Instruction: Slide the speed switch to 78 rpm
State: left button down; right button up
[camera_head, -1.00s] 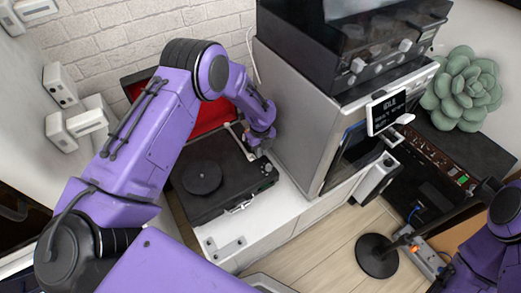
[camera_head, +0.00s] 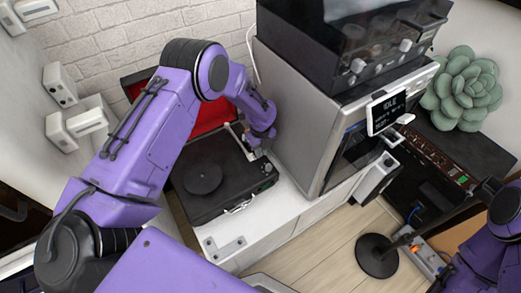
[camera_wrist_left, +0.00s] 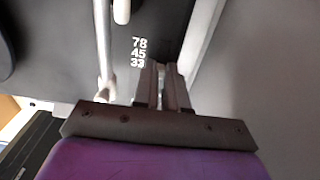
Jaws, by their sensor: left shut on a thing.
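The black record player (camera_head: 220,200) sits on the white counter with its red-lined lid (camera_head: 211,116) open behind it. My left gripper (camera_head: 251,150) reaches down to the player's right side. In the left wrist view, white speed marks 78, 45 and 33 (camera_wrist_left: 138,53) are printed on the deck. The fingertips of the left gripper (camera_wrist_left: 161,68) are close together beside the 33 mark, shut on the small speed switch, which the fingers hide. The pale tonearm (camera_wrist_left: 104,50) lies left of the marks. Only part of my right arm shows; its gripper is out of view.
A large grey machine (camera_head: 295,110) stands close to the right of the player and my left wrist. A green succulent (camera_head: 462,88) and a black lamp base (camera_head: 376,256) are farther right.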

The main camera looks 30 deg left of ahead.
pick_arm(q)
jog(key=shift+w+a+f+b, duration=0.1)
jog(key=shift+w+a+b, duration=0.55)
jog(key=shift+a, duration=0.35)
jog(key=shift+w+a, duration=0.1)
jog(key=shift+a, duration=0.15)
jog(key=shift+r, duration=0.2)
jog(key=c, duration=1.2)
grip_release()
jog(key=shift+o, duration=0.2)
notch_tip(320, 180, up, 10)
jog(key=shift+r, duration=0.2)
